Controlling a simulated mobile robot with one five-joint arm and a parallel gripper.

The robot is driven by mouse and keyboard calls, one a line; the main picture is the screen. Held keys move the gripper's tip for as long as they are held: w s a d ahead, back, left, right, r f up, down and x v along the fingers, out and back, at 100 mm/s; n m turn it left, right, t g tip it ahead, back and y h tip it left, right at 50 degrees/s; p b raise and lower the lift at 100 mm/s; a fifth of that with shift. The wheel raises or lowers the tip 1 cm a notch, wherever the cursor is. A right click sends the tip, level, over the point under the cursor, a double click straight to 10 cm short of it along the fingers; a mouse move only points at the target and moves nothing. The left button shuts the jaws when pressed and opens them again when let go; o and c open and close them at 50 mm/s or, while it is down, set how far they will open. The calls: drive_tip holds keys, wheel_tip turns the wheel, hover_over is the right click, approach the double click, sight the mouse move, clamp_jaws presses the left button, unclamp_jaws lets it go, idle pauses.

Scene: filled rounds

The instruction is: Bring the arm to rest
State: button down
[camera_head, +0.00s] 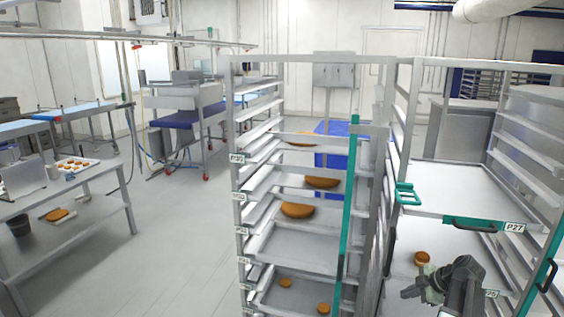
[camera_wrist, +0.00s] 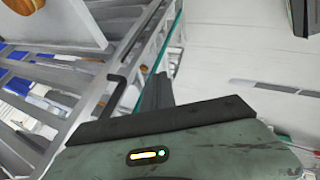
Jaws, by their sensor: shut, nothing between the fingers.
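My gripper (camera_head: 412,290) is at the lower right of the head view, in front of the right rack's lower level, at the end of my grey-green arm. Its fingers are shut with nothing between them. In the wrist view my gripper (camera_wrist: 158,92) shows as a dark narrow shape beyond the grey-green wrist housing. A small brown round (camera_head: 422,257) lies just behind the gripper in the head view. I cannot tell the gap between them.
The left rack (camera_head: 237,200) holds several brown rounds on its trays. The right rack (camera_head: 404,120) has an empty upper tray (camera_head: 460,190) and green-and-black handles. A work table (camera_head: 75,185) stands at the left, with open floor (camera_head: 170,235) between it and the racks.

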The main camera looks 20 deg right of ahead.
drive_tip(key=w+a+f+n+g+y, duration=0.1)
drive_tip(key=w+a, duration=0.3)
drive_tip(key=a, duration=0.6)
drive_tip(key=w+a+n+g, duration=0.15)
drive_tip(key=w+a, duration=0.25)
drive_tip(key=a, duration=0.6)
drive_tip(key=w+a+f+n+g+y, duration=0.15)
drive_tip(key=w+a, duration=0.25)
drive_tip(key=a, duration=0.7)
drive_tip(key=s+a+f+m+g+h, duration=0.1)
drive_tip(key=s+a+m+g+h, duration=0.15)
drive_tip(key=a, duration=1.45)
drive_tip(key=s+m, duration=0.1)
drive_tip(key=m, duration=0.3)
drive_tip(key=s+m+h, duration=0.1)
drive_tip(key=s+m, duration=0.1)
drive_tip(key=m, duration=0.3)
drive_tip(key=s+d+f+m+h, duration=0.1)
drive_tip(key=s+m, duration=0.1)
drive_tip(key=m, duration=0.3)
drive_tip(key=shift+s+d+g, duration=0.1)
drive_tip(key=shift+s+g, duration=0.1)
drive_tip(key=shift+g, duration=0.05)
drive_tip(key=shift+d, duration=0.15)
